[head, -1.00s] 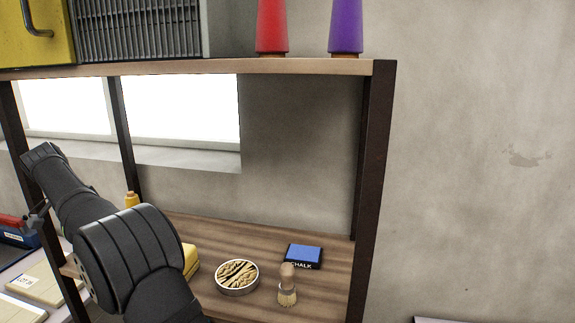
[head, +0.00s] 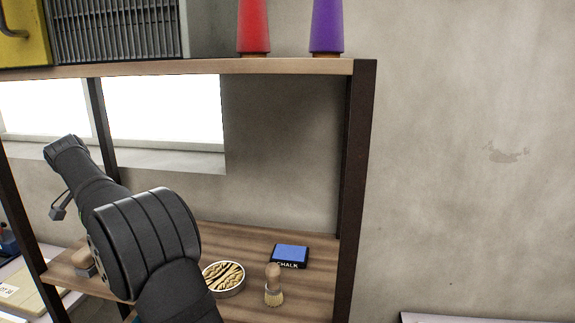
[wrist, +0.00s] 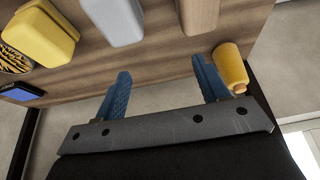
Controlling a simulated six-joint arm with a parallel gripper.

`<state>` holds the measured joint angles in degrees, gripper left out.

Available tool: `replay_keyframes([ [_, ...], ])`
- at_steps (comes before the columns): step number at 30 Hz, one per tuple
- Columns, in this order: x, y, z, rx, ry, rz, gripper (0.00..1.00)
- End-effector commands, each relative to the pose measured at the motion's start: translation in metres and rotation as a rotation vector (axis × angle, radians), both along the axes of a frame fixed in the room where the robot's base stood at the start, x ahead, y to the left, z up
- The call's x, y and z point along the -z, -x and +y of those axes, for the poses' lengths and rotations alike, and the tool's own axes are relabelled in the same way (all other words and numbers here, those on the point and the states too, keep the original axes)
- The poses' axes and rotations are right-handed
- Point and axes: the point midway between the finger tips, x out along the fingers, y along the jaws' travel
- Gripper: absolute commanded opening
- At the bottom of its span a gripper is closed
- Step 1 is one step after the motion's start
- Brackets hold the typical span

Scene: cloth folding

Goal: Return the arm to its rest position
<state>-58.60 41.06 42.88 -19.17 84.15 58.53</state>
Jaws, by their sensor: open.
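My gripper (wrist: 161,72) shows in the wrist view with its two blue fingers spread apart. Nothing is between them. An orange bottle-shaped thing (wrist: 230,68) is close to the right finger. In the head view my dark arm rises from the bottom and bends toward the upper left, in front of the shelf unit. The fingers cannot be made out there. No cloth is visible in either view.
On the lower shelf are a tin of brown twisted pieces (head: 224,279), a brush (head: 274,286) and a blue chalk box (head: 289,256). In the wrist view a yellow block (wrist: 42,32) and a grey block (wrist: 112,20) sit on the board. A red cone (head: 254,27) and purple cone (head: 327,27) stand above.

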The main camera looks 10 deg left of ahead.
Motion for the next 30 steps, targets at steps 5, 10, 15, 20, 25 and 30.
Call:
replay_keyframes([
  [5, -0.020, -0.014, -0.029, 0.003, -0.002, -0.001, 0.67],
  [10, -0.029, -0.007, -0.047, 0.032, 0.002, 0.002, 0.67],
  [15, -0.026, 0.025, -0.058, 0.130, 0.001, 0.001, 0.67],
  [20, -0.023, 0.054, -0.070, 0.224, 0.001, 0.000, 0.67],
  [25, -0.019, 0.084, -0.085, 0.323, 0.001, 0.001, 0.67],
  [30, -0.012, 0.111, -0.103, 0.429, 0.002, 0.001, 0.67],
])
